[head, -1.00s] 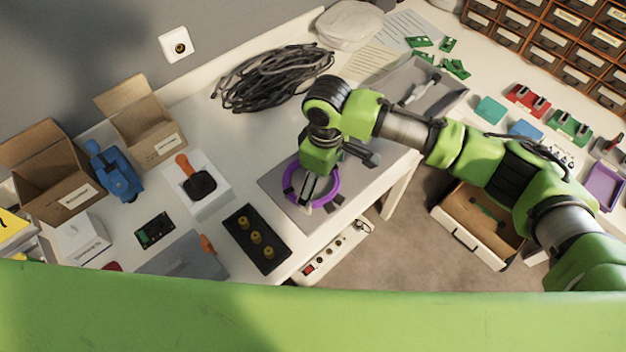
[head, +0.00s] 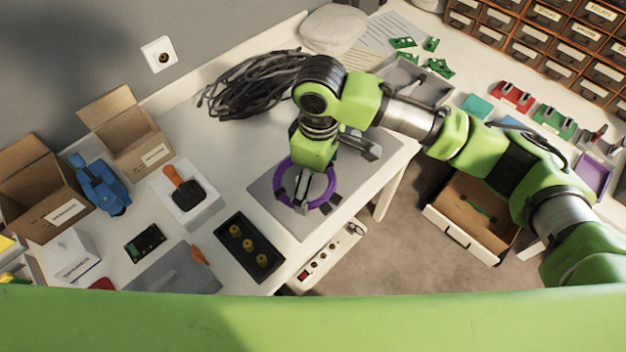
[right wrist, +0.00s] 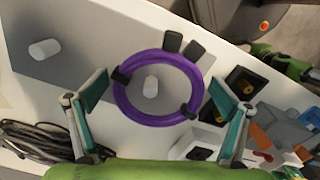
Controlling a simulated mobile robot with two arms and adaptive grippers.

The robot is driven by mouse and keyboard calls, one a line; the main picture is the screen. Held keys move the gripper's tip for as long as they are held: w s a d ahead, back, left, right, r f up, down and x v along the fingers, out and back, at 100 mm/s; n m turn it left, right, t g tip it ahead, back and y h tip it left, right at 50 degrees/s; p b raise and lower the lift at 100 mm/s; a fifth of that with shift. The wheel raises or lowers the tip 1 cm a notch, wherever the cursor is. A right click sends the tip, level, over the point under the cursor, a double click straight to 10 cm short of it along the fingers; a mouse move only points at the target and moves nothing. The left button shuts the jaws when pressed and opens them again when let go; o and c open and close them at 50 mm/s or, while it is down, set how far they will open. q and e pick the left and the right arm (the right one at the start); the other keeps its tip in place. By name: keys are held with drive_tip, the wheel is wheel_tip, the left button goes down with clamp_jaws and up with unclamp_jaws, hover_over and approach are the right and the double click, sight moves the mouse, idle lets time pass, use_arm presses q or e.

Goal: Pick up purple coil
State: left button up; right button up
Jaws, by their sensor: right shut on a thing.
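The purple coil (head: 331,187) is a ring with black clips, over the grey mat (head: 294,224) near the table's front edge. My right gripper (head: 301,196) points down at it and is shut on it. In the right wrist view the coil (right wrist: 150,58) shows between the teal-padded fingers (right wrist: 157,100), one on each side. I cannot tell whether the coil is clear of the mat. My left gripper is not in view.
A black tray with yellow knobs (head: 232,229) stands left of the mat. Dark cables (head: 240,92) lie behind. Open cartons (head: 148,160), a blue tool (head: 100,188) and a white box with a joystick (head: 206,205) stand at left. An open drawer (head: 456,236) is at right.

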drive_tip(key=s+r, duration=0.1)
drive_tip(key=s+d+r, duration=0.1)
drive_tip(key=r, duration=0.2)
drive_tip(key=shift+s+d, duration=0.25)
drive_tip(key=shift+s, duration=0.15)
drive_tip(key=s+d+r, duration=0.3)
drive_tip(key=s, duration=0.4)
drive_tip(key=shift+s+d+r, duration=0.2)
drive_tip(key=shift+s+d, duration=0.2)
